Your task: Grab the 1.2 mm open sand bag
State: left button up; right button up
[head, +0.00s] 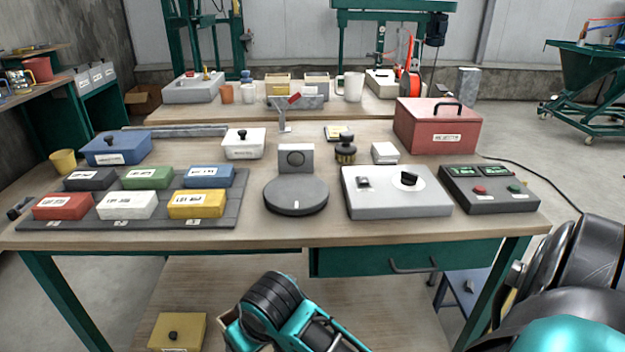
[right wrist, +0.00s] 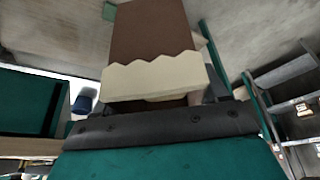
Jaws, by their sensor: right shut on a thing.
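A brown and cream bag (right wrist: 150,75) with a zigzag torn edge fills the upper middle of the right wrist view. My right gripper (right wrist: 155,105) is shut on it, with the dark gripper body across the lower part of that view. No size label can be read on the bag, and its contents cannot be seen. In the head view a teal and black arm part of mine shows at the bottom middle, but no gripper fingers are clear there. My left gripper is not in view.
A wooden workbench (head: 350,232) carries several coloured boxes on a dark mat (head: 255,182), a round grey turntable (head: 296,196), a grey switch unit (head: 398,205) and a red case (head: 437,128). A yellow box (head: 176,333) sits on the lower shelf (head: 250,290).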

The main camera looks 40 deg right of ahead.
jog(key=shift+d+r, duration=0.1)
jog(key=shift+d, duration=0.1)
jog(key=shift+d+r, duration=0.1)
jog(key=shift+r, duration=0.1)
jog(key=shift+w+a+r+p, duration=0.35)
jog(key=shift+r+p, duration=0.4)
jog(key=shift+r, duration=0.25)
jog(key=shift+w+a+r+p, duration=0.25)
jog(key=shift+a+r+p, duration=0.15)
jog(key=shift+r+p, duration=0.5)
jog(key=shift+w+a+r+p, duration=0.35)
jog(key=shift+r+p, duration=0.3)
jog(key=shift+r, duration=0.4)
jog(key=shift+s+d+f, duration=0.15)
jog(key=shift+s, duration=0.05)
